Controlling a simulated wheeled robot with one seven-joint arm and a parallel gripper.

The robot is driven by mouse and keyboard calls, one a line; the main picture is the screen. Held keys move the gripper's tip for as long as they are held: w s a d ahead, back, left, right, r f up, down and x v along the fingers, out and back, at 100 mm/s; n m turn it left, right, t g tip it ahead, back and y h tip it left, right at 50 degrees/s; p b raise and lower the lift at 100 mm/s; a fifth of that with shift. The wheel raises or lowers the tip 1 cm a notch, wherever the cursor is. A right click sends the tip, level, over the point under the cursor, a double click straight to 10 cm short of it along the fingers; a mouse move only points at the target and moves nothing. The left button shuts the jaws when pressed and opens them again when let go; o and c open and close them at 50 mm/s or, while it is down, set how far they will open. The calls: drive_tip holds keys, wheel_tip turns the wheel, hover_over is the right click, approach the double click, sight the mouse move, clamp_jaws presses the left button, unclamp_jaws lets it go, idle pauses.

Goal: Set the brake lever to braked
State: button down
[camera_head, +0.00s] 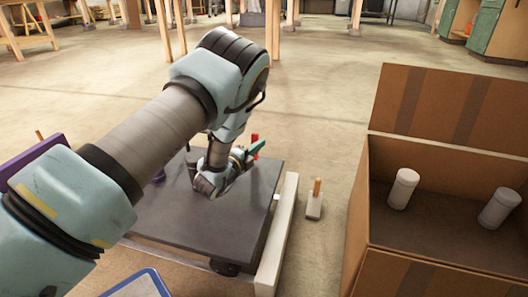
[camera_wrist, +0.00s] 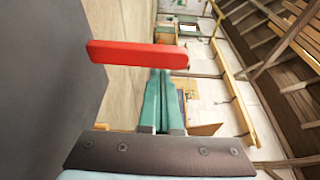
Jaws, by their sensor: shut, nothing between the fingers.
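A red lever (camera_head: 255,143), seemingly the brake lever, stands at the far edge of a dark flat platform (camera_head: 200,222). In the wrist view the red lever (camera_wrist: 135,54) is a bar lying across the picture, just ahead of my fingers. My gripper (camera_head: 256,149) is beside the lever, with its teal fingers shut and empty. In the wrist view my gripper (camera_wrist: 163,75) has its fingertips at the bar's right part, which overlaps them. I cannot tell whether they touch. The lever's foot is hidden, and I cannot tell its setting.
A pale rail (camera_head: 277,235) runs along the platform's right side. A small pale block with an orange handle (camera_head: 314,205) stands on the floor beside it. An open cardboard box (camera_head: 362,215) with two white cylinders is at right. Floor beyond the platform is clear.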

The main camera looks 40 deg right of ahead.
idle(0.3)
drive_tip(key=shift+w+a+r+n+p, duration=0.15)
drive_tip(key=shift+w+a+n+p, duration=0.35)
drive_tip(key=shift+n, duration=0.3)
drive_tip(key=n, duration=0.1)
drive_tip(key=n+t+h, duration=0.1)
drive_tip(key=n, duration=0.1)
drive_tip(key=shift+w+a, duration=0.1)
drive_tip(key=shift+w, duration=0.3)
drive_tip(key=shift+r, duration=0.15)
wheel_tip(320, 180, up, 10)
drive_tip(key=p, duration=0.5)
drive_tip(key=shift+w, duration=0.1)
